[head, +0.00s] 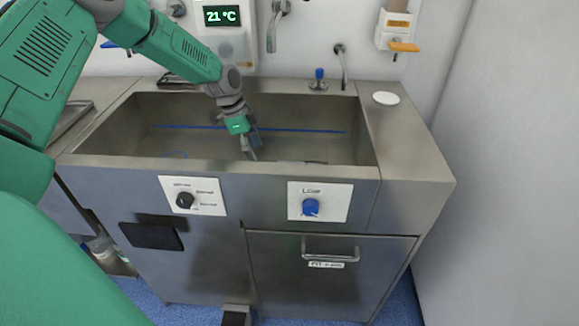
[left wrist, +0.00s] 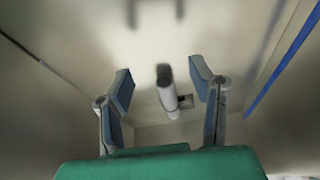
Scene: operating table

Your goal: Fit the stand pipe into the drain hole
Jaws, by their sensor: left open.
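My left gripper (head: 251,148) reaches down into the steel sink basin (head: 190,110). In the left wrist view its two blue-padded fingers (left wrist: 162,76) are spread apart with nothing held. A pale cylinder with a dark end, apparently the stand pipe (left wrist: 169,98), shows in the gap between the fingers, beyond them in the basin. I cannot tell its exact distance or whether it touches anything. A small grey square fitting (left wrist: 187,101) is beside it. I cannot make out the drain hole in either view. My right gripper is not in view.
A blue line (head: 300,131) runs along the basin's back wall. Taps (head: 272,35) and a blue-topped fitting (head: 319,78) stand behind the sink. A white disc (head: 385,98) lies on the right counter. The basin's front rim (head: 290,168) is close to my gripper.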

